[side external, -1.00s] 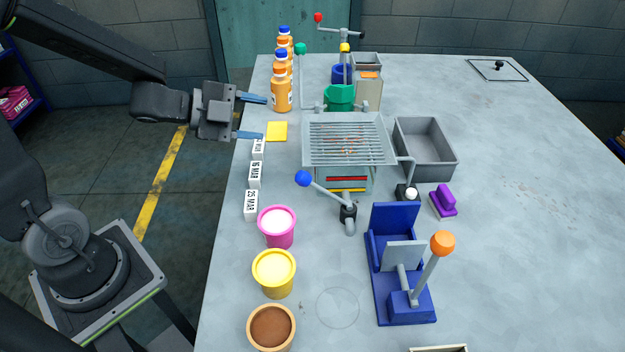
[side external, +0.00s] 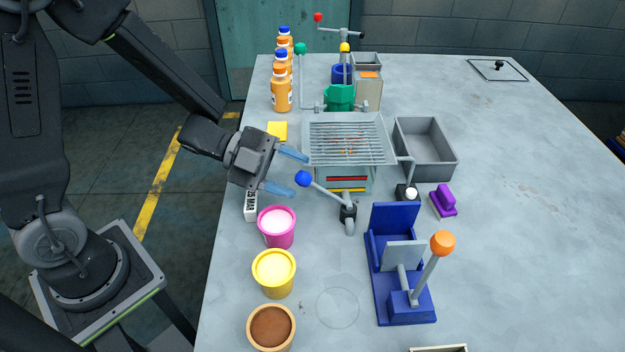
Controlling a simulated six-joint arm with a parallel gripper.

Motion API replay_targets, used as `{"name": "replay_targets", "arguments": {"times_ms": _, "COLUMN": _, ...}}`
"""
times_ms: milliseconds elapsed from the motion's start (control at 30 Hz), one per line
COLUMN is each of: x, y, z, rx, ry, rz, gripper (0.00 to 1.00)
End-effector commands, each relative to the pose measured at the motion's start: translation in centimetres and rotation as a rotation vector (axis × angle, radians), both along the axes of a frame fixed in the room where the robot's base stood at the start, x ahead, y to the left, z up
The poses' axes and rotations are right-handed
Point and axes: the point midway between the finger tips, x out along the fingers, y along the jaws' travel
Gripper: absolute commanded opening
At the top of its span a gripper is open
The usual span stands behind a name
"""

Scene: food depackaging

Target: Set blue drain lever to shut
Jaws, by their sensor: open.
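The blue drain lever (side external: 303,178) has a round blue knob on a grey rod. The rod slopes down to the right to a dark valve body with a grey spout (side external: 349,222), in front of the grill. My gripper (side external: 287,172) is open and empty, its two bluish fingers pointing right. The lower fingertip lies just left of the blue knob in the picture. The upper fingertip is above and left of the knob. I cannot tell whether the lower finger touches the knob.
A wire-topped grill (side external: 348,140) stands just behind the lever. Pink (side external: 277,227), yellow (side external: 274,273) and brown (side external: 271,327) tubs line the near left edge. A blue press with an orange-knobbed handle (side external: 442,244) stands to the right. The right of the table is mostly clear.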

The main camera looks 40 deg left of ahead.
Motion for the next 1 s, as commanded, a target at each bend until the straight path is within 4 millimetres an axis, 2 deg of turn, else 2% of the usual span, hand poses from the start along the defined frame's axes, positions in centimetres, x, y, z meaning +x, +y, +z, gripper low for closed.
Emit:
{"name": "replay_targets", "arguments": {"times_ms": 100, "x": 0.8, "y": -1.8, "z": -0.6, "rx": 0.0, "ry": 0.002, "rz": -0.003, "gripper": 0.54}}
{"name": "replay_targets", "arguments": {"times_ms": 300, "x": 1.7, "y": -3.3, "z": -1.0, "rx": 0.001, "ry": 0.001, "rz": 0.0, "gripper": 0.54}}
{"name": "replay_targets", "arguments": {"times_ms": 667, "x": 1.8, "y": -3.6, "z": -1.1, "rx": 0.001, "ry": 0.0, "rz": 0.002, "gripper": 0.53}}
{"name": "replay_targets", "arguments": {"times_ms": 1000, "x": 1.8, "y": -3.6, "z": -1.1, "rx": 0.001, "ry": 0.0, "rz": 0.002, "gripper": 0.21}}
